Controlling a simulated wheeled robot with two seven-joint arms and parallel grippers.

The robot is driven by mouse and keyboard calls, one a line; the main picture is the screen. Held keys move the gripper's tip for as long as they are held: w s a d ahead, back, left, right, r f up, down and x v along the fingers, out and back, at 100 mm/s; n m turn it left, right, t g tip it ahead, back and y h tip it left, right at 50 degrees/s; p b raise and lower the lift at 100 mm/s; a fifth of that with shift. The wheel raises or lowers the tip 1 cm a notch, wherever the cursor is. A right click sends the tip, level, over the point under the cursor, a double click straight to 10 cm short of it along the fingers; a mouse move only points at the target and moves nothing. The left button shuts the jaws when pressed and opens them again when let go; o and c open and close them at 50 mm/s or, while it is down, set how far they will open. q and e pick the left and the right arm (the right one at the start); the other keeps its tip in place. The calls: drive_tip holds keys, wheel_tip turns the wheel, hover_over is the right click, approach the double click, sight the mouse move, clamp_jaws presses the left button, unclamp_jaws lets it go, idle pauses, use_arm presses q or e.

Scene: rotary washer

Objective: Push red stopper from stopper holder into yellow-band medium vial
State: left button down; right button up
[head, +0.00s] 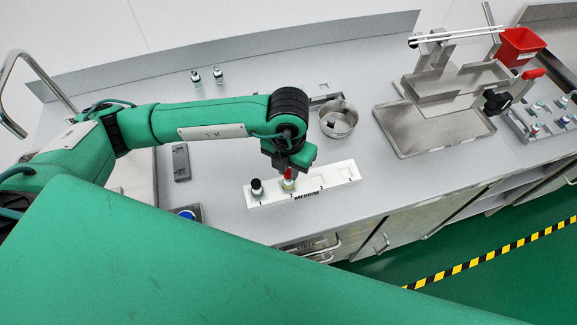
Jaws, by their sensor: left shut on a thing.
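My left gripper (288,166) reaches down over the white rack marked MEDIUM (341,173). It is shut on the small red stopper (288,174). The yellow-band vial (288,185) stands upright in the middle part of the rack, directly under the stopper. The stopper looks to be at the vial's mouth, but I cannot tell how far it is seated. A dark-topped vial (257,188) stands in the rack to the left. The stopper holder is not clearly identifiable. My right gripper is not in view.
A round metal bowl (338,120) stands behind the rack. Two small vials (207,76) stand at the back left. A metal tray (429,128) with an apparatus, a red bin (519,46) and another rack (543,118) are at right. Counter between rack and tray is clear.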

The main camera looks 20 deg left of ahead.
use_arm(q)
drive_tip(key=shift+f, duration=0.2)
drive_tip(key=shift+f+b, duration=0.25)
drive_tip(key=shift+b, duration=0.2)
idle(0.4)
idle(0.4)
drive_tip(key=c, duration=1.2)
unclamp_jaws()
